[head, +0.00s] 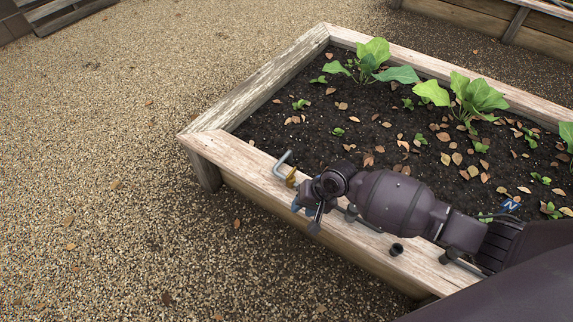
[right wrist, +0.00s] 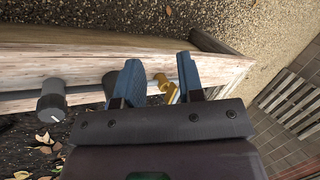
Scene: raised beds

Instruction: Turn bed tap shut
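The bed tap is a small brass fitting (head: 291,178) beside a bent grey pipe (head: 283,162) on the near wooden rim of the raised bed (head: 235,158). My right gripper (head: 308,212) is low over this rim, just right of the tap, with its blue fingers partly hidden by the wrist. In the right wrist view my right gripper (right wrist: 157,82) is open, and the brass tap (right wrist: 166,86) shows between the fingers, closer to the right-hand finger. I cannot tell whether a finger touches it. The tap's lower part is hidden. My left gripper is not in view.
A dark cylinder (head: 396,249) stands on the rim right of my gripper; a dark knob with a white mark (right wrist: 50,105) shows in the wrist view. Leafy plants (head: 373,62) grow in the soil, with a blue tag (head: 511,204).

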